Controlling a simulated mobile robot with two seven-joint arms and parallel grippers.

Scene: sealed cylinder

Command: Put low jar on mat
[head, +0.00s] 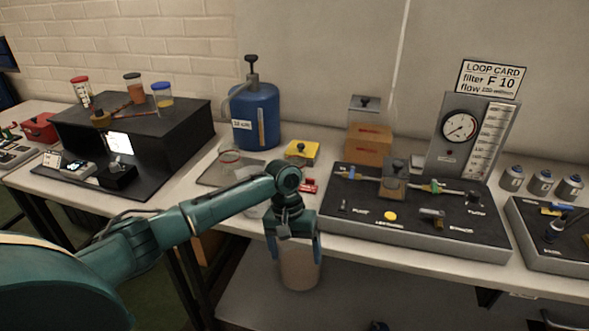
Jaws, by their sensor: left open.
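A pale beige cylindrical jar (300,270) shows below the table's front edge, apparently over the lower shelf. Its top is hidden by my left gripper (294,250). The gripper points down with its fingers open on either side of the jar's upper part; I cannot tell whether they touch it. My arm passes in front of the mat's near right side. My right gripper is not in view.
The lower shelf (390,306) has bare room right of the jar. The table edge overhangs close by the gripper. A blue pump tank (256,115) stands behind the mat, a yellow block (301,151) to its right. A black gauge rig (410,225) fills the table's right middle.

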